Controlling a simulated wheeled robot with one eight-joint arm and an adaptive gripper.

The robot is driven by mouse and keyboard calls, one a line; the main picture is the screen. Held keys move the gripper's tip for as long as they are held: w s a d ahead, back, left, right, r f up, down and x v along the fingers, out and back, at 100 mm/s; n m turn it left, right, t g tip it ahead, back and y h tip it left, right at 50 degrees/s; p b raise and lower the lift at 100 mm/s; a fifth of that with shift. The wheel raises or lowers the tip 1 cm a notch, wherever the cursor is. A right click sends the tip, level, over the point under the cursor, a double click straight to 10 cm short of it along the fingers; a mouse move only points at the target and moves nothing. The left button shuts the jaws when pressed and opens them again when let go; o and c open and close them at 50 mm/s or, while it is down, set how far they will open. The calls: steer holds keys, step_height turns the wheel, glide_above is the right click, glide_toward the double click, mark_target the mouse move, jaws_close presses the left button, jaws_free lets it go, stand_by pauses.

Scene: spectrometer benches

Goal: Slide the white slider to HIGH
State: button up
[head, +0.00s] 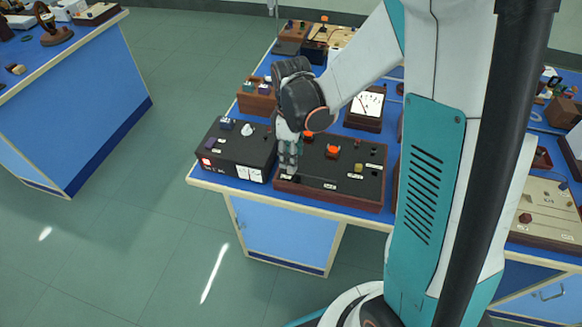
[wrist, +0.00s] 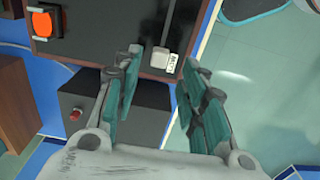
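The white slider (wrist: 159,58) is a small pale block at the near end of a thin straight slot on a dark, wood-edged panel (wrist: 100,30). A small white label beside it is too small to read surely. The same panel (head: 345,193) stands at the bench's front edge in the head view, where my gripper seems to hide the slider. My gripper (head: 288,163) points down over the panel's left end. In the wrist view my gripper (wrist: 163,60) is open, one fingertip on each side of the slider, with gaps showing. I cannot tell how high the tips are.
An orange button (head: 332,151) sits on the same panel, with small knobs nearby. A black box (head: 236,150) with a white knob stands close on the left. A chart meter (head: 366,106) and wooden boxes stand behind. The floor in front is clear.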

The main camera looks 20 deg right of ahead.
step_height(320, 180, down, 5)
steer(key=shift+r+b, duration=0.1)
steer(key=shift+b, duration=0.55)
steer(key=shift+d, duration=0.1)
jaws_close()
